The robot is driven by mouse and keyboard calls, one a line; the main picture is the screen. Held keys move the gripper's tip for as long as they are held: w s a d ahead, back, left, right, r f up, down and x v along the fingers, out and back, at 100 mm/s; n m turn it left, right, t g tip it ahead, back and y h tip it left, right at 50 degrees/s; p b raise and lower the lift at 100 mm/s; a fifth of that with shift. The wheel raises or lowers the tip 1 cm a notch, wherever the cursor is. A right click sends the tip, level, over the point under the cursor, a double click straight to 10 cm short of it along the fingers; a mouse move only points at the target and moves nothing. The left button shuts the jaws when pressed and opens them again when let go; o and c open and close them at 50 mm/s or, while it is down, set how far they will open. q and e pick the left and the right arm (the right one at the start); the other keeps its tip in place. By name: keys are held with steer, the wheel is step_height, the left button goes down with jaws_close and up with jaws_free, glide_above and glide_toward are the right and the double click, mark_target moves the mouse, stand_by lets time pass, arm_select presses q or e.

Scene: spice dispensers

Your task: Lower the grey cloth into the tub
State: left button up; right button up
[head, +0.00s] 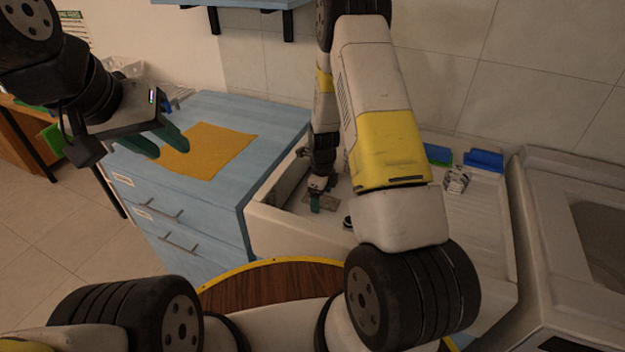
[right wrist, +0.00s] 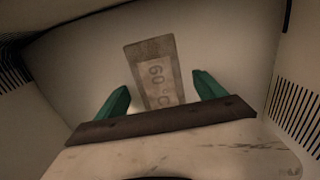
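The tub appears to be the white sink basin (head: 276,222) right of the blue cabinet. My right gripper (head: 316,203) reaches down inside it. In the right wrist view its two green fingers (right wrist: 160,82) stand apart with nothing visibly gripped. I cannot make out a grey cloth in either view; my right arm hides part of the basin. My left gripper (head: 170,151) is open and empty above the blue cabinet.
A flat orange-yellow cloth or mat (head: 215,152) lies on the blue cabinet (head: 262,125). A white appliance (head: 575,250) stands at right, a round wooden table (head: 270,290) in front.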

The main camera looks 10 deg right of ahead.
mark_target(321, 200)
steer(key=shift+r, duration=0.1)
step_height(321, 200, up, 8)
steer(key=shift+f, duration=0.2)
stand_by(0.4)
steer(key=shift+r, duration=0.15)
steer(key=s+a+r+n+t+y, duration=0.15)
steer(key=r+n, duration=0.25)
steer(key=r, duration=0.4)
steer(key=s+r+n+t, duration=0.1)
steer(key=s+r+n, duration=0.25)
steer(key=r, duration=0.35)
steer(key=s+r+n+t+y, duration=0.15)
steer(key=r+n, duration=0.25)
steer(key=r, duration=0.4)
steer(key=s+r+n+t, duration=0.1)
steer(key=s+r+n, duration=0.4)
steer(key=s+n, duration=0.2)
steer(key=s+r+n+t, duration=0.1)
steer(key=s+r+n, duration=0.4)
steer(key=s, duration=0.5)
steer(key=shift+a+r+n+h, duration=0.15)
steer(key=shift+a+n+h, duration=0.2)
steer(key=shift+n, duration=0.6)
